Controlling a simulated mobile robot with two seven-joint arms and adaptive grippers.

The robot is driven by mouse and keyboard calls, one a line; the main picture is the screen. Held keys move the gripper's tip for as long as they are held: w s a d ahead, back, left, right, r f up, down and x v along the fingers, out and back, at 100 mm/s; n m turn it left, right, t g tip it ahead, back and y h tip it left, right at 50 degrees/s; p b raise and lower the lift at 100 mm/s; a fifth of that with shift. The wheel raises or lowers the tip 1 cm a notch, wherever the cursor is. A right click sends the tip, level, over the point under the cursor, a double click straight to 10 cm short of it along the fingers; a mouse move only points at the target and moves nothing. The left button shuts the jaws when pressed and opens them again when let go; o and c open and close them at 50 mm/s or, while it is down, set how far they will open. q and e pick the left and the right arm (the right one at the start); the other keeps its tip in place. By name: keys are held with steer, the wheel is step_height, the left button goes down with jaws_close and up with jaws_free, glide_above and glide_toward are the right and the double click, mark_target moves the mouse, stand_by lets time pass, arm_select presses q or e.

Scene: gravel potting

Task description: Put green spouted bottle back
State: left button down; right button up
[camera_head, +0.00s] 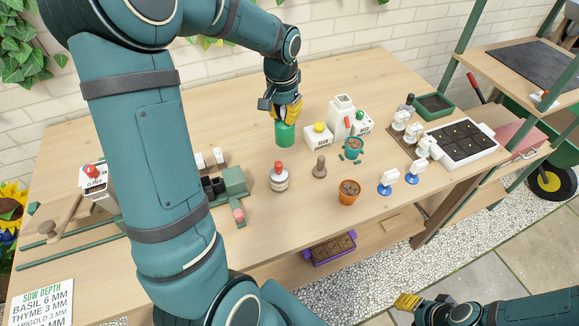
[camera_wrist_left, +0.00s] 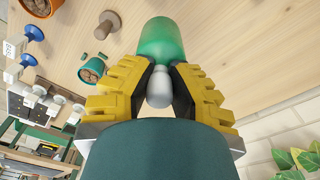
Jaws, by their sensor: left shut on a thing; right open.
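The green spouted bottle (camera_head: 285,133) is upright at the back middle of the table in the head view. My left gripper (camera_head: 288,113) is shut on its upper part, coming from above. In the left wrist view the green bottle (camera_wrist_left: 162,42) sits between the yellow fingers of my left gripper (camera_wrist_left: 160,80), with a pale rounded tip between them. I cannot tell whether the bottle's base touches the table. My right gripper (camera_head: 408,302) is at the lower right of the head view, off the table's front, open and empty.
Right of the bottle stand a white box with a yellow knob (camera_head: 318,136) and a white jug (camera_head: 341,114). A teal pot (camera_head: 353,148), a wooden dibber (camera_head: 320,168), a red-topped jar (camera_head: 279,178) and a terracotta pot (camera_head: 348,191) stand nearer. Table left of the bottle is clear.

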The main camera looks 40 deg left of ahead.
mark_target(285, 143)
arm_select(q)
steer(key=shift+f, duration=0.2)
step_height(285, 143, down, 10)
steer(key=b, duration=0.2)
steer(key=shift+r+b, duration=0.2)
steer(key=shift+b, duration=0.1)
steer(key=shift+f, duration=0.1)
steer(key=c, duration=1)
jaws_free()
steer(key=shift+d, duration=0.1)
